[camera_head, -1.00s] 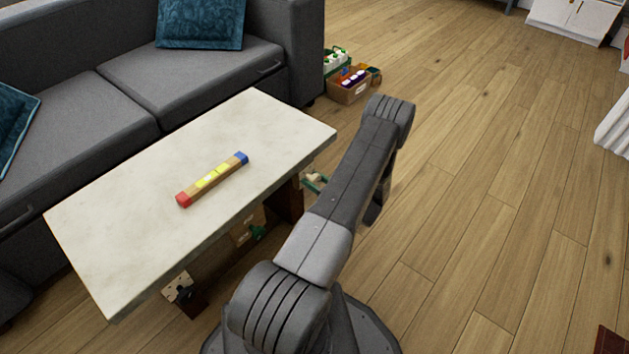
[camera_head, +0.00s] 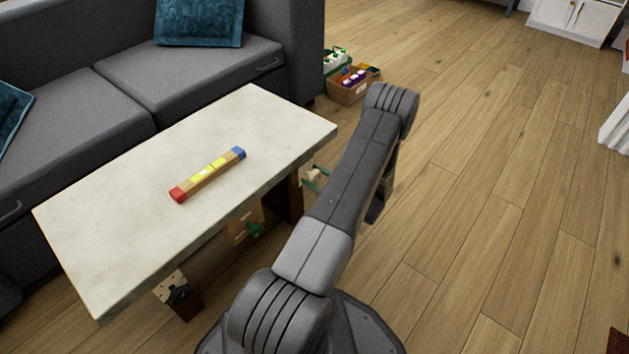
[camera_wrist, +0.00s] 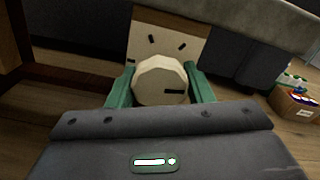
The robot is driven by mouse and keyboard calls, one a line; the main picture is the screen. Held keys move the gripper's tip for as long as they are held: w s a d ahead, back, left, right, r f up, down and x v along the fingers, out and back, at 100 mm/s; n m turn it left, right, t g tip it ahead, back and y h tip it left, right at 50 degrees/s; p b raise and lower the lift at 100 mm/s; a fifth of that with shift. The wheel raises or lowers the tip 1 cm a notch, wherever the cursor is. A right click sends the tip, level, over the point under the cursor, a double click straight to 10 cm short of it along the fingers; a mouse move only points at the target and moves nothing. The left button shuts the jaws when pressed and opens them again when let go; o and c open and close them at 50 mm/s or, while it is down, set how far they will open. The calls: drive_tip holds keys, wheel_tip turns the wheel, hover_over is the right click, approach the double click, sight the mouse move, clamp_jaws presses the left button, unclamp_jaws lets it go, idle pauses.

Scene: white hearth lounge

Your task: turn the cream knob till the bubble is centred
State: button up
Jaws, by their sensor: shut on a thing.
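The cream knob (camera_wrist: 160,81) is on a pale plate (camera_wrist: 165,42) with dark tick marks, under the table edge. A dark pointer mark on the knob's face lies at its right side. My gripper's green fingers (camera_wrist: 160,88) are on either side of the knob, shut on it. In the head view the knob (camera_head: 313,175) and gripper (camera_head: 318,179) are partly hidden by my arm. The level (camera_head: 208,174), red at its left end and blue at its right, lies on the pale tabletop (camera_head: 110,220). Its yellow window shows a pale patch near the middle; the exact bubble position is too small to tell.
A plate with a green knob (camera_head: 254,230) and one with a dark knob (camera_head: 178,293) sit lower under the table's near side. A grey sofa (camera_head: 190,75) stands behind.

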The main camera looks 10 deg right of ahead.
drive_tip(key=shift+f+n+b, duration=0.15)
drive_tip(key=shift+n+b, duration=0.15)
drive_tip(key=shift+n, duration=0.3)
drive_tip(key=shift+s, duration=0.1)
drive_tip(key=o, duration=1)
drive_tip(key=p+v, duration=0.3)
drive_tip(key=v, duration=1)
drive_tip(key=shift+s+d+p, duration=0.25)
drive_tip(key=shift+p, duration=0.05)
drive_tip(key=b+x, duration=0.3)
drive_tip(key=x, duration=1.1)
drive_tip(key=shift+b, duration=0.4)
